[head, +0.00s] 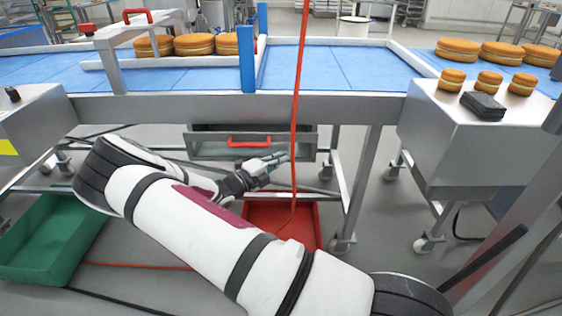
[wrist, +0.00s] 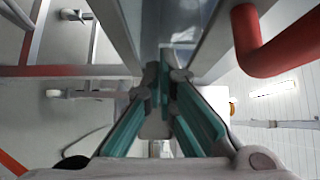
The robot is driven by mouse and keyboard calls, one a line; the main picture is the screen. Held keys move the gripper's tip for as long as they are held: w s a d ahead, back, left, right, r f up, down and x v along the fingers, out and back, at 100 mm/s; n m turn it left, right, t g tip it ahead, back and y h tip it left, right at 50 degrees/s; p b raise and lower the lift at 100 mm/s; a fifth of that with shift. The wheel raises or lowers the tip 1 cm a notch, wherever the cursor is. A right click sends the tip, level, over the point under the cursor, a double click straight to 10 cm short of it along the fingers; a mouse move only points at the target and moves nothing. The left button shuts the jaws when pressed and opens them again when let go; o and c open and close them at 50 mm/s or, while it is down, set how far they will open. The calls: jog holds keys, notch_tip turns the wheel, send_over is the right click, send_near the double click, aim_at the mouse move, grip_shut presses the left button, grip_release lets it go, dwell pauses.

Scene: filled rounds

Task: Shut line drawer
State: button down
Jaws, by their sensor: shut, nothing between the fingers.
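The line drawer (head: 207,148) is a grey metal drawer under the blue conveyor table. It has a red bar handle (head: 249,141) and stands out, with its open top showing as a dark gap. My gripper (head: 286,156) is shut and empty, just below and right of the handle, in front of the drawer's lower front. I cannot tell whether it touches the drawer. In the wrist view my gripper's teal-padded fingers (wrist: 165,80) come together, and the red handle (wrist: 252,45) is large at the upper right, outside the fingers.
A red cord (head: 296,110) hangs down close to my gripper. A red bin (head: 262,215) and a green bin (head: 40,250) stand on the floor. The table leg (head: 362,180) is right of the drawer. Filled rounds (head: 195,45) sit on the blue belt (head: 330,68).

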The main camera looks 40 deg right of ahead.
jog(key=w+d+b, duration=0.1)
jog(key=w+d, duration=0.1)
jog(key=w, duration=0.1)
jog(key=shift+d+f, duration=0.1)
jog(key=shift+d, duration=0.05)
jog(key=shift+w+d+b, duration=0.15)
jog(key=shift+w+b, duration=0.15)
jog(key=shift+w, duration=0.05)
jog(key=shift+w+r, duration=0.1)
jog(key=shift+r, duration=0.1)
jog(key=s+p, duration=0.1)
jog(key=s+a+p, duration=0.2)
jog(key=shift+s+a+r, duration=0.1)
jog(key=shift+s+a, duration=0.15)
jog(key=shift+s, duration=0.15)
jog(key=s+a, duration=0.1)
jog(key=a, duration=0.8)
jog(key=shift+s+a, duration=0.15)
jog(key=shift+a, duration=0.25)
